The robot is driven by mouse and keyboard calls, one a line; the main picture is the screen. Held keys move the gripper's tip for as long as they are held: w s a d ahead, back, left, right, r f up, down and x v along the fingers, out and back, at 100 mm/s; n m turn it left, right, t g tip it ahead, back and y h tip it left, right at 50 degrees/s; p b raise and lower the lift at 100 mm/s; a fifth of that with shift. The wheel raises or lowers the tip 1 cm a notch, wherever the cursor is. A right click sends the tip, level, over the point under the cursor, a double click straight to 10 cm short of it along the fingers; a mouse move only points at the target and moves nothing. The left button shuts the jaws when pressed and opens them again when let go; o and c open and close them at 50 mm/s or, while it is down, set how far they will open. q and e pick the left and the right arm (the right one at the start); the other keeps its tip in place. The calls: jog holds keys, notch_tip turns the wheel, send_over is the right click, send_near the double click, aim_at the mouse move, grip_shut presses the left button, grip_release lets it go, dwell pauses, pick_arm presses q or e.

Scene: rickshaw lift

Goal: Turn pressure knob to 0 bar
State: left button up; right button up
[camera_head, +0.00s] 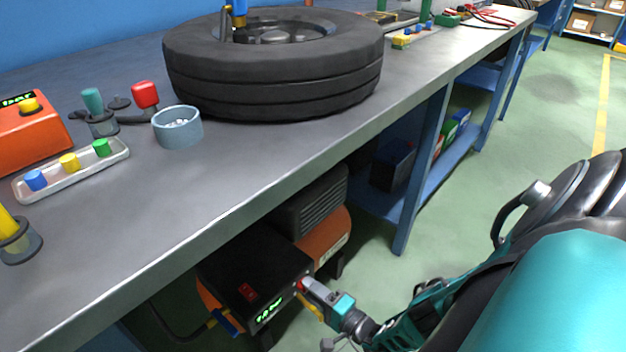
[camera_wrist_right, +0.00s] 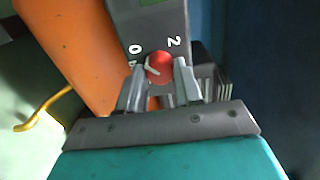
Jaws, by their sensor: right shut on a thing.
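The red pressure knob (camera_wrist_right: 158,68) shows in the right wrist view, between the fingers of my right gripper (camera_wrist_right: 159,82). The marks 0 and 2 stand on the dark panel around it, and a pale pointer line on the knob is on the side of the 0. In the head view, my right gripper (camera_head: 305,286) is at the front right corner of the black compressor box (camera_head: 250,262), below the workbench. The box has a red switch (camera_head: 248,291) and a green lit display (camera_head: 269,310), whose digits are hard to read. My left gripper is not in view.
The workbench (camera_head: 240,190) overhangs the compressor, and a blue bench leg (camera_head: 422,170) stands to its right. A tire (camera_head: 275,85), a grey cup (camera_head: 177,127), a tray with colored caps (camera_head: 70,170) and an orange device (camera_head: 30,135) are on top. Green floor is free at right.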

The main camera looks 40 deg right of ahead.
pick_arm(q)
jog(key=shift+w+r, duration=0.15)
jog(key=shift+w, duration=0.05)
pick_arm(e)
jog(key=shift+n, duration=0.3)
jog(key=o, duration=1)
jog(key=shift+o, duration=0.2)
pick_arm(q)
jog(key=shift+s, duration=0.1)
pick_arm(e)
jog(key=shift+s, duration=0.1)
